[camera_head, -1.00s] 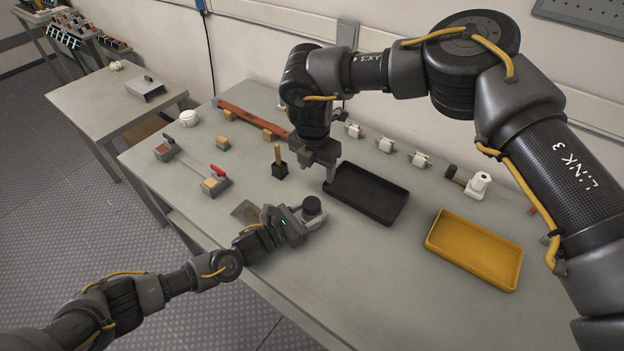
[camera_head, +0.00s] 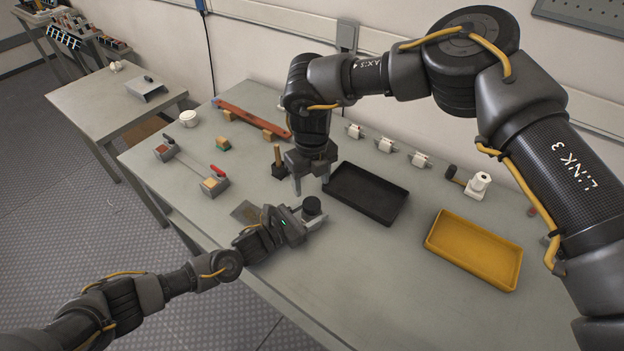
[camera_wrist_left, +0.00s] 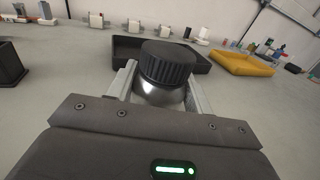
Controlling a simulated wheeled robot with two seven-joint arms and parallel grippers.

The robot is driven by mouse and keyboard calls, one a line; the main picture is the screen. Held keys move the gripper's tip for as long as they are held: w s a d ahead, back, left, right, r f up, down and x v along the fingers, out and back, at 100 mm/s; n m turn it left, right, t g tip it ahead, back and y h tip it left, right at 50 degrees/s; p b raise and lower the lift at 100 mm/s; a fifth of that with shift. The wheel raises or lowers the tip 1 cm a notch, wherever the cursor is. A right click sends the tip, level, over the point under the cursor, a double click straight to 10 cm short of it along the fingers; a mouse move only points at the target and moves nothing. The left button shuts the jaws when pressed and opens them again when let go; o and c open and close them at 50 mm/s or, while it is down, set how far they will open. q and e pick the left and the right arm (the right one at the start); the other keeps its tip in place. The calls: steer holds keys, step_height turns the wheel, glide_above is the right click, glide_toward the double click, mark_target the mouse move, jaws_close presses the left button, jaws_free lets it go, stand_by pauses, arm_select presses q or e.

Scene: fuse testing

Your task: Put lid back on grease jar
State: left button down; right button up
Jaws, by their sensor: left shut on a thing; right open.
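The grease jar (camera_wrist_left: 160,97) has a shiny metallic body and stands upright between the fingers of my left gripper (camera_head: 309,220), which is shut on it. The black ribbed lid (camera_wrist_left: 168,62) sits level on top of the jar; the wrist view does not show whether it is tight. In the head view the lid (camera_head: 311,204) shows as a dark round top. My right gripper (camera_head: 311,184) is open and empty, above and just behind the jar, fingers pointing down and apart from the lid.
A black tray (camera_head: 345,200) lies right of the jar, and a yellow tray (camera_head: 438,262) farther right. A brush in a black holder (camera_head: 280,170) stands behind the right gripper's left side. A switch device (camera_head: 214,184) lies at left.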

mark_target(311, 203)
steer(key=shift+f, duration=4)
steer(key=c, duration=1)
steer(key=o, duration=1.2)
steer(key=shift+c, duration=0.2)
steer(key=shift+r, duration=0.1)
step_height(311, 203, up, 12)
